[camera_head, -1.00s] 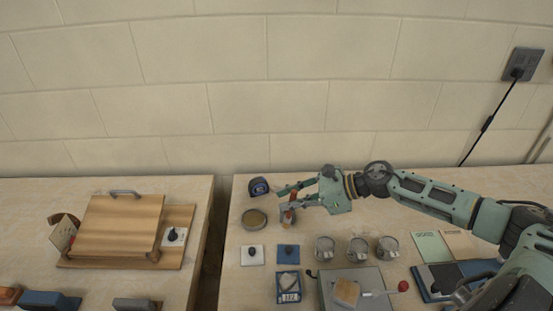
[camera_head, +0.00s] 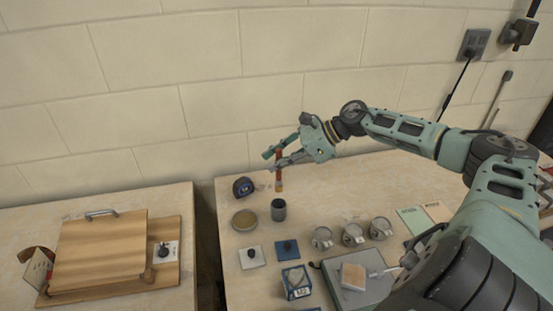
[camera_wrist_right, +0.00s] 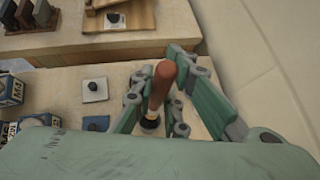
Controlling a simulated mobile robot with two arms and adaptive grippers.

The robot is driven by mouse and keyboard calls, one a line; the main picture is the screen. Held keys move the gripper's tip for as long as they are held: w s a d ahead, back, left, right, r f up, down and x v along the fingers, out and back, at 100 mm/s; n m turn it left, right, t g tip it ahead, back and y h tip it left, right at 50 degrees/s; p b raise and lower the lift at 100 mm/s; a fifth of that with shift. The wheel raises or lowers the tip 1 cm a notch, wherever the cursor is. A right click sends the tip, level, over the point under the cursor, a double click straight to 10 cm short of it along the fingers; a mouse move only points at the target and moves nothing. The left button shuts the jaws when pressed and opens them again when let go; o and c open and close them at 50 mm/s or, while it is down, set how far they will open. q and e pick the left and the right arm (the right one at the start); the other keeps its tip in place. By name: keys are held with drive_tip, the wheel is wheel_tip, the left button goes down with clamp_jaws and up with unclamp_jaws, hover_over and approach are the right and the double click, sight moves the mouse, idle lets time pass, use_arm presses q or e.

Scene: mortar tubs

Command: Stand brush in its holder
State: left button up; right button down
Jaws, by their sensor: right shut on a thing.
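The brush (camera_head: 279,170) has a red-brown handle and lighter bristles at its lower end. My right gripper (camera_head: 275,159) is shut on its handle and holds it roughly upright, bristles down. The holder, a dark grey cup (camera_head: 278,210), stands on the right-hand bench. In the head view the brush's lower end shows just above the cup's rim, with a small gap. In the right wrist view the brush handle (camera_wrist_right: 161,84) is between the fingers, and a dark round shape is below it; I cannot tell whether that is the cup. My left gripper is not in view.
A tape measure (camera_head: 243,187) and a round tin (camera_head: 245,219) stand left of the cup. A blue box (camera_head: 296,283) is nearer. A gap separates the left bench, with its wooden board (camera_head: 100,248).

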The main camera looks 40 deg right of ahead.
sight(277, 187)
drive_tip(key=shift+f, duration=0.8)
drive_tip(key=shift+f+b, duration=0.45)
drive_tip(key=shift+f, duration=0.9)
wheel_tip(277, 187, down, 4)
drive_tip(key=b, duration=0.3)
drive_tip(key=shift+r+b, duration=0.2)
drive_tip(key=shift+b, duration=0.15)
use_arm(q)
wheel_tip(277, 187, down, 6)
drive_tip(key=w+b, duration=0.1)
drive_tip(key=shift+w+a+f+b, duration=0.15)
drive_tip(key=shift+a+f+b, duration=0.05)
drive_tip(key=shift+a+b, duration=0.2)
use_arm(e)
drive_tip(key=shift+f, duration=0.95)
drive_tip(key=c, duration=1.6)
unclamp_jaws()
drive_tip(key=shift+c, duration=0.2)
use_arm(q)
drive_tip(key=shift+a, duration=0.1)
